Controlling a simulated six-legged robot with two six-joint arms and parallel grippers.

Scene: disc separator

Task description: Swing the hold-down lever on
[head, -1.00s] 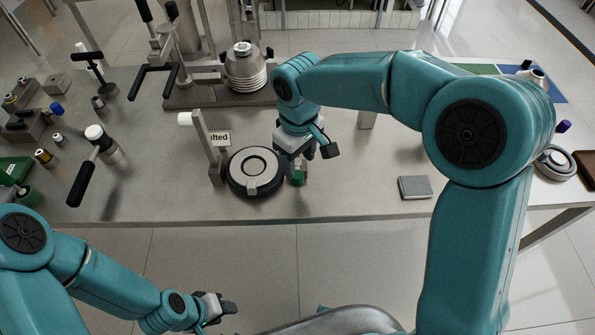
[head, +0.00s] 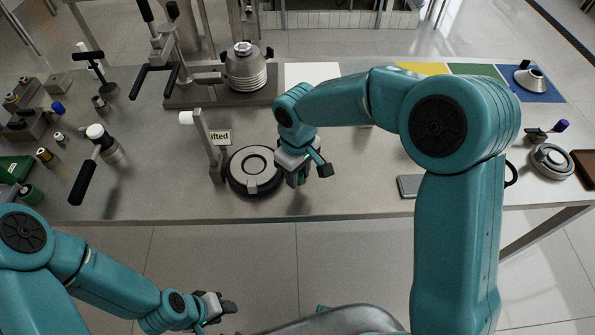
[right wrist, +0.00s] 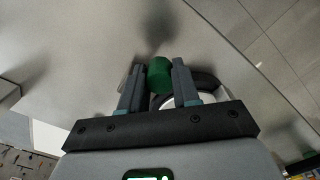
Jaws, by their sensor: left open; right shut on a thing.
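A dark round base with a light ring-shaped disc (head: 255,162) sits near the table's front edge. My right gripper (head: 299,170) is at its right side, shut on a green knob (right wrist: 159,74). In the right wrist view the knob stands between the two fingers, with part of the dark base behind the right finger. The gripper hides the lever arm under the knob, so I cannot tell its angle. An upright grey post with a white-tipped bar (head: 203,140) stands left of the base. My left gripper (head: 222,306) is open and empty in front of the table.
A stack of discs on a spindle (head: 246,70) is on a dark plate at the back. A grey block (head: 410,186) lies to the right. Several small tools and knobs crowd the left side. Table front is mostly clear.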

